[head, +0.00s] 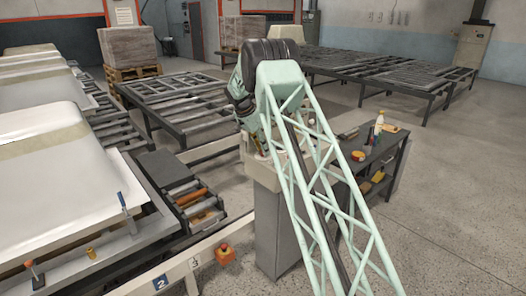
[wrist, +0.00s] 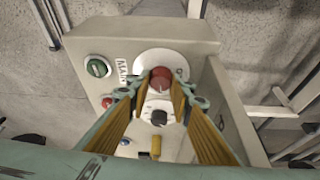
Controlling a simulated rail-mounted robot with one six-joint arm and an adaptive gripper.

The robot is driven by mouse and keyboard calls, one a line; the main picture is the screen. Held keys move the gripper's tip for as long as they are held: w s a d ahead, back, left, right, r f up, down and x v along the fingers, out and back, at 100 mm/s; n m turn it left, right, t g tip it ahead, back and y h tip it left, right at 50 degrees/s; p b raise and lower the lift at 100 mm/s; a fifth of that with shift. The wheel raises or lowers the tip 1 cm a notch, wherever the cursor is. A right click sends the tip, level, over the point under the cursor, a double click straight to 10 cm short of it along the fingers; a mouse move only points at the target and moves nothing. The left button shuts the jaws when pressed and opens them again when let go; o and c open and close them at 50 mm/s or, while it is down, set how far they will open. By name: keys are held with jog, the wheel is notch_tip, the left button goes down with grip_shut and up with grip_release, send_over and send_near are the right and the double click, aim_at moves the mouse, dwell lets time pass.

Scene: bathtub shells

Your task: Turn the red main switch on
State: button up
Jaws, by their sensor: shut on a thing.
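The red main switch (wrist: 161,76) is a round red knob on a pale disc, on the sloped face of a beige control box (wrist: 98,42), beside a label reading MAIN. My gripper (wrist: 161,88) is shut on the red knob, one finger on either side. The fingers hide part of the knob, and I cannot tell its exact turn position. In the head view the control box stands on a grey pedestal (head: 278,235); my arm covers the switch there.
A green button (wrist: 98,67), a small red button (wrist: 107,102), a black knob (wrist: 158,117) and a yellow lever (wrist: 155,146) share the panel. A dark bench (head: 372,160) with bottles stands to the right. A red emergency button (head: 225,250) is at front left.

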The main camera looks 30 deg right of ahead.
dwell(0.3)
jog(key=o, duration=0.9)
jog(key=shift+r, duration=0.1)
jog(key=shift+v, duration=5.9)
